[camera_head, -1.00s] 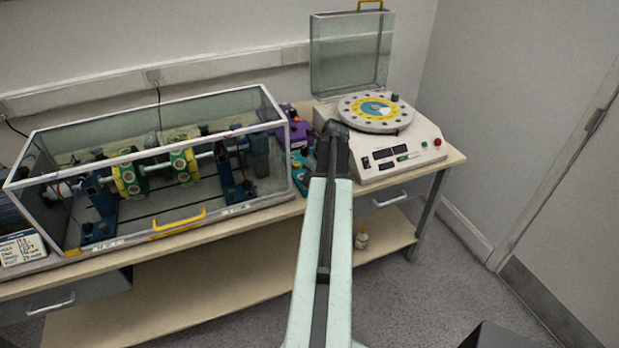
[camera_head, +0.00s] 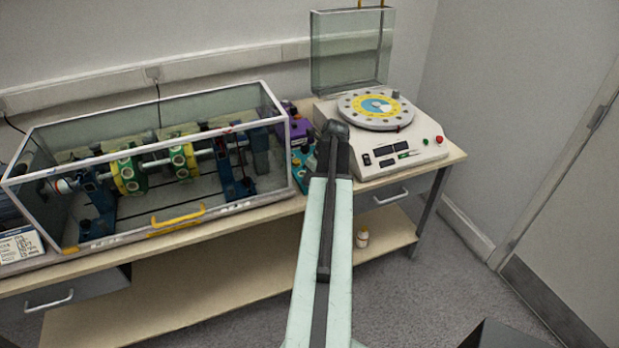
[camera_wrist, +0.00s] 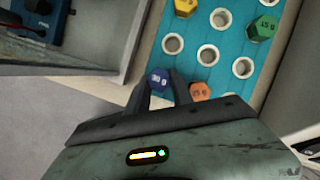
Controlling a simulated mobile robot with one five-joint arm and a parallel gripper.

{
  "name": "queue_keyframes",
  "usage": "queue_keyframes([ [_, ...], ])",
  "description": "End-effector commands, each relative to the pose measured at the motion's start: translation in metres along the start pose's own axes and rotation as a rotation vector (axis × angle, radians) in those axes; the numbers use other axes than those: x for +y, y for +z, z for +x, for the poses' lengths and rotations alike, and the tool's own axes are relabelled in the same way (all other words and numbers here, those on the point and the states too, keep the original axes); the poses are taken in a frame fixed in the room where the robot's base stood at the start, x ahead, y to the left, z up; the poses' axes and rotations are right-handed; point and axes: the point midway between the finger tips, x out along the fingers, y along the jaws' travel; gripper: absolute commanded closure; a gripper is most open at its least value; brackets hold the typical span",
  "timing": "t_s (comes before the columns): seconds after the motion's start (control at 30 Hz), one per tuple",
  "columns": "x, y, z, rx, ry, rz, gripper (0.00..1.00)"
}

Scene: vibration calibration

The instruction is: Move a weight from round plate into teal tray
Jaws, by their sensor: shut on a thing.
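The teal tray (camera_wrist: 192,30) has rows of round holes and shows in the wrist view; a small part of it (camera_head: 300,181) shows behind my arm in the head view. A blue hexagonal weight (camera_wrist: 159,78) is between my fingertips at the tray's left edge, and my gripper (camera_wrist: 160,86) is shut on it. I cannot tell its height over the tray. An orange weight (camera_wrist: 200,92) is just right of my right finger. A yellow weight (camera_wrist: 185,8) and a green weight (camera_wrist: 262,28) are farther up the tray. The round plate (camera_head: 352,108) sits on the white machine to the right.
The white machine (camera_head: 425,150) has an open clear lid (camera_head: 348,50) behind the plate. A glass-walled case (camera_head: 180,215) with a shaft rig fills the bench's left. A purple device (camera_head: 299,128) stands between them.

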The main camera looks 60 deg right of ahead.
Motion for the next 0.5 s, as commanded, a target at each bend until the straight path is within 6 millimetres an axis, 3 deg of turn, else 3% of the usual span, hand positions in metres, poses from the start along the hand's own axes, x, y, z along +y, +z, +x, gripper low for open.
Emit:
queue_keyframes([
  [0.3,-0.0003,-0.0023,0.0047,0.000,0.000,0.001,1.00],
  [0.33,-0.0003,-0.0023,0.0046,0.000,0.000,0.001,0.70],
  [0.4,-0.0003,-0.0021,0.0040,0.000,0.000,0.001,0.51],
  [0.5,-0.0004,-0.0021,0.0039,0.000,0.000,0.001,0.47],
])
